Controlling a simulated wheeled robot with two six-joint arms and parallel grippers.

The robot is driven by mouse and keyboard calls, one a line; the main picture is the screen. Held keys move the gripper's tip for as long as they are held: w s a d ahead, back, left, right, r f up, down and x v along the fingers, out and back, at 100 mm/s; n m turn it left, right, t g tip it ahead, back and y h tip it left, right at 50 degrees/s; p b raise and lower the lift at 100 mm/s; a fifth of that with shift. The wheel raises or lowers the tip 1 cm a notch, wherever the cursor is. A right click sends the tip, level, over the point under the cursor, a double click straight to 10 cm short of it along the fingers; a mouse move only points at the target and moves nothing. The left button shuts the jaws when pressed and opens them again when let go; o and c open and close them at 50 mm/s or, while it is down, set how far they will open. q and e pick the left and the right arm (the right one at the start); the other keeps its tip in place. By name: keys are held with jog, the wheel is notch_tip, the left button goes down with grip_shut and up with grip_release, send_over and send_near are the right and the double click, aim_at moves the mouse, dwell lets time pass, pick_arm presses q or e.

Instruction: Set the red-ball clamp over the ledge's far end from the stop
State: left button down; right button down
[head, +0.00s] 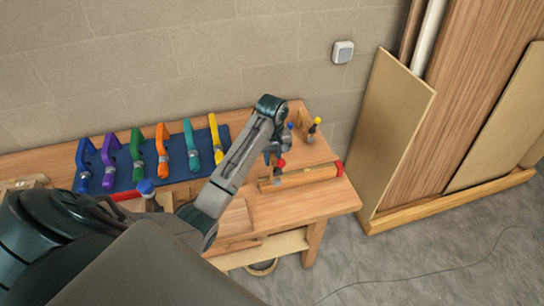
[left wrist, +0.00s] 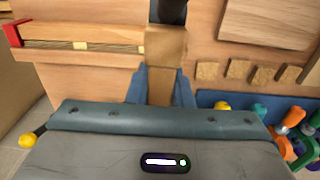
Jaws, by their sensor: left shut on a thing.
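The ledge (head: 308,177) is a long wooden strip at the right end of the bench, with the red stop (head: 339,168) at its right end. In the left wrist view the stop (left wrist: 14,33) shows at the upper left. My left gripper (head: 273,151) is over the ledge's left end, away from the stop. It is shut on the red-ball clamp, whose red ball (head: 281,163) shows just below the fingers. In the left wrist view a wooden block of the clamp (left wrist: 165,50) sits between the blue fingers. Whether the clamp touches the ledge is unclear. My right gripper is out of view.
A yellow-ball clamp (head: 316,122) and a blue-ball one (head: 290,126) stand behind the ledge. A blue mat (head: 123,194) with several coloured clamps lies on the left. Another blue ball (head: 146,187) shows near my arm. Boards (head: 400,125) lean at the right.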

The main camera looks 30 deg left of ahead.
pick_arm(q)
jog(key=shift+f, duration=0.15)
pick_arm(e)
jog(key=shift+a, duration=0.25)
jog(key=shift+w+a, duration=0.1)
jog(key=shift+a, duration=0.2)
pick_arm(q)
jog(key=shift+f, duration=0.15)
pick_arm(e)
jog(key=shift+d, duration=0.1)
pick_arm(q)
jog(key=shift+f, duration=1.95)
jog(key=shift+f+b, duration=0.2)
jog(key=shift+b, duration=0.1)
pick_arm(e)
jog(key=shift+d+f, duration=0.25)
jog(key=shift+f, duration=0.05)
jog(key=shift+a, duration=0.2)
pick_arm(q)
jog(key=shift+f, duration=0.25)
jog(key=shift+f, duration=1.65)
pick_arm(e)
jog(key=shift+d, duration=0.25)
